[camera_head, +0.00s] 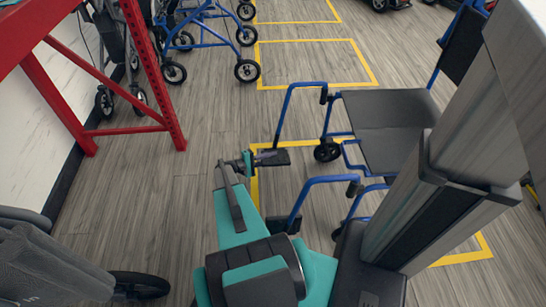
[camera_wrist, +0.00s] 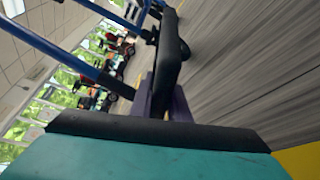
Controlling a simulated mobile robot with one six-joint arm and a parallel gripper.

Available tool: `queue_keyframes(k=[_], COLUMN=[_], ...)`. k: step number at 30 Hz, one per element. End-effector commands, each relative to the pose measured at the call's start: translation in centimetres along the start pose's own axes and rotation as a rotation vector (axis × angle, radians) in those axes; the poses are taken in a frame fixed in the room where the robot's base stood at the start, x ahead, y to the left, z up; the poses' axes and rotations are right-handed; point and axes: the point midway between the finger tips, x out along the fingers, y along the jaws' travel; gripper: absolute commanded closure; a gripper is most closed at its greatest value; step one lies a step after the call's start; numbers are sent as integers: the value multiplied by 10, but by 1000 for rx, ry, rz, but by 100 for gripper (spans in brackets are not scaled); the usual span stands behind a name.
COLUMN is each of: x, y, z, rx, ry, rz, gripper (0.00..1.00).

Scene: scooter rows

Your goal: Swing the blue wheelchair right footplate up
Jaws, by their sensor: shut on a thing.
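The blue wheelchair (camera_head: 385,125) has a dark grey seat and blue tubing, and its front faces left in the head view. Its right footplate (camera_head: 272,157), a black plate, is at the end of the farther blue front tube. My gripper (camera_head: 250,163) is shut on this footplate at its outer end. In the wrist view the dark plate (camera_wrist: 168,55) runs away from between the purple-grey fingers (camera_wrist: 164,105). I cannot tell its exact tilt. The left footplate (camera_head: 284,223) is nearer to me, close beside my teal arm.
A red rack frame (camera_head: 155,70) stands at the upper left by the wall. Blue rollators (camera_head: 205,35) stand at the back. A grey chair (camera_head: 50,260) with a black wheel is at the lower left. Floor between rack and wheelchair is clear; yellow lines (camera_head: 315,86) mark bays.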

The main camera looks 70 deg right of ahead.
Motion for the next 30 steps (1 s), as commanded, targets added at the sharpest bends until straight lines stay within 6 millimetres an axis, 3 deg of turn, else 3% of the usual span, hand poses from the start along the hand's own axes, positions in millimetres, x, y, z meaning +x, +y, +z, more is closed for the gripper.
queue_keyframes(k=[1,12,30], x=[-1,-1,3], y=[10,32,47], z=[0,-4,-16], rx=[-36,-325,-623], ry=[3,6,5], rz=[-16,-133,-252], gripper=[100,100,100])
